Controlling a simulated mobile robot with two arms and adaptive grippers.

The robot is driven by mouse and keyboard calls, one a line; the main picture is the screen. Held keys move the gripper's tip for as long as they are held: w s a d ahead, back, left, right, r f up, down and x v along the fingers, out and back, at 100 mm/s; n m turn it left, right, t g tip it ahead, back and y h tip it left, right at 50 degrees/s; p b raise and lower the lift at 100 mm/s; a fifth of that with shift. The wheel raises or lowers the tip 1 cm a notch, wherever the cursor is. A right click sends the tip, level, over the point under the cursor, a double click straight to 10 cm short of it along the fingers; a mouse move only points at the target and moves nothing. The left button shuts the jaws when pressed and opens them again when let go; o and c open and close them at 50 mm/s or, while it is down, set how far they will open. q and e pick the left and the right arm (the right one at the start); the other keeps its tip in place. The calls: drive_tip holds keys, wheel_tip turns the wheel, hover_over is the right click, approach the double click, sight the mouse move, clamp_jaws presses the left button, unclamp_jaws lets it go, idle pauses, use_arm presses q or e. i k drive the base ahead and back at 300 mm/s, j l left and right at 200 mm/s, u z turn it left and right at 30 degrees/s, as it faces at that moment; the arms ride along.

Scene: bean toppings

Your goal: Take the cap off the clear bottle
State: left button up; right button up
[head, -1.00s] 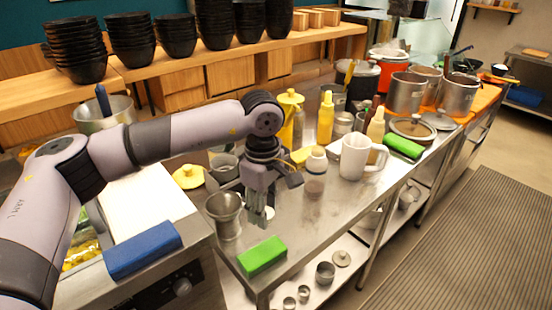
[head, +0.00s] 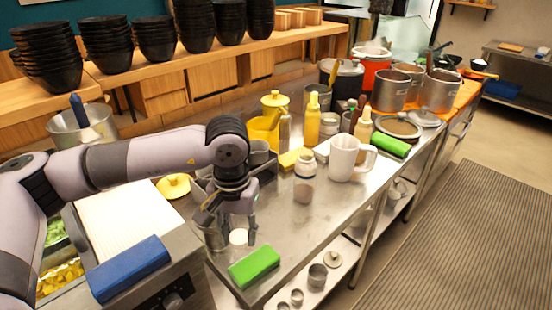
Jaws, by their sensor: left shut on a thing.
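My left gripper (head: 236,232) hangs low over the near left part of the steel table. It is shut on a round white cap (head: 238,238), which shows between its fingers. A clear bottle (head: 303,190) with a pale upper part stands upright to the right of the gripper, apart from it. Its fine neck detail is too small to make out. My right gripper is not in view.
A metal cup (head: 213,237) stands just left of the gripper. A green sponge (head: 254,266) lies at the table's near edge. A white pitcher (head: 344,158) stands right of the clear bottle, with yellow bottles (head: 312,120) behind. Bare steel (head: 290,225) lies between sponge and bottle.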

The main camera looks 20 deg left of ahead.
sight(305, 167)
drive_tip(key=i+j+z, duration=0.15)
drive_tip(key=z, duration=0.15)
drive_tip(key=j+z, duration=0.3)
drive_tip(key=i+j+z, duration=0.1)
drive_tip(key=j+z, duration=0.15)
drive_tip(key=j, duration=0.15)
